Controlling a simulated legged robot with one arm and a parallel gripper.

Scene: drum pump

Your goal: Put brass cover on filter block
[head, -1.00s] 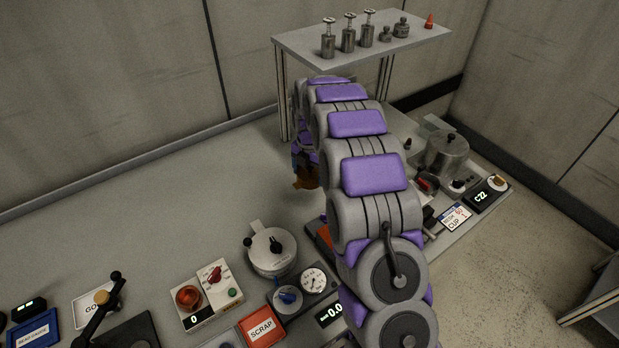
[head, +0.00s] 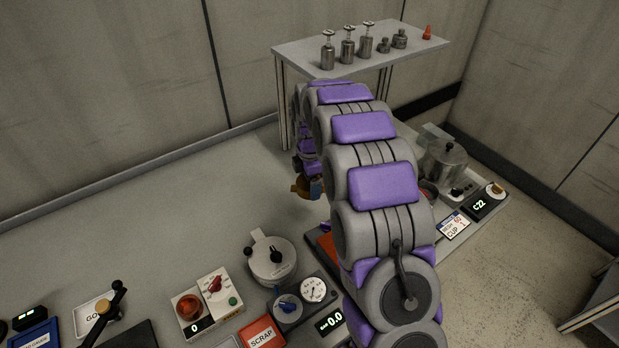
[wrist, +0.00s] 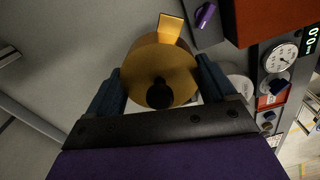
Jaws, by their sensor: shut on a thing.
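The brass cover (wrist: 160,62) is a round yellow-brown disc with a dark knob and a flat tab at its top edge in the wrist view. My gripper (wrist: 162,78) is shut on it, with one blue finger on each side. In the head view the cover (head: 301,188) hangs at the end of my arm, clear of the things around it, and my gripper (head: 312,184) is mostly hidden behind the arm. I cannot pick out the filter block for certain; my arm hides part of the bench.
A metal pot (head: 443,160) stands at right. A raised shelf (head: 300,50) with weights is behind. The grey surface at left is open.

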